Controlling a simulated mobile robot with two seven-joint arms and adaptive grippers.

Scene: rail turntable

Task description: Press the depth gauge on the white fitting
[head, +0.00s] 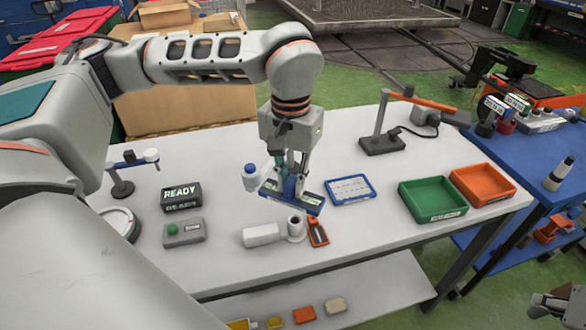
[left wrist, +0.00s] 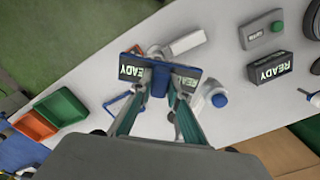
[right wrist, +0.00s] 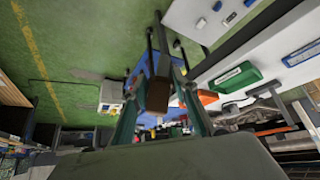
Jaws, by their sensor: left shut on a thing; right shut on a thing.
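The depth gauge (head: 308,203) is a blue bar with dark display faces reading READY, seen also in the left wrist view (left wrist: 157,82). My left gripper (head: 290,180) is shut on its middle and holds it over the white table. The white fitting (head: 262,235) lies just in front of and below the gauge, with an upright open round end (head: 296,228) at its right. The gauge partly covers the fitting in the left wrist view (left wrist: 186,42). I cannot tell whether they touch. My right gripper (right wrist: 158,95) is shut on a brown block, away from the table.
A blue-capped bottle (head: 250,178) stands close left of the gauge. An orange-and-black tool (head: 318,232) lies right of the fitting. A READY display box (head: 181,197) and green-button box (head: 183,232) stand left. Green (head: 433,199) and orange (head: 482,184) trays are right.

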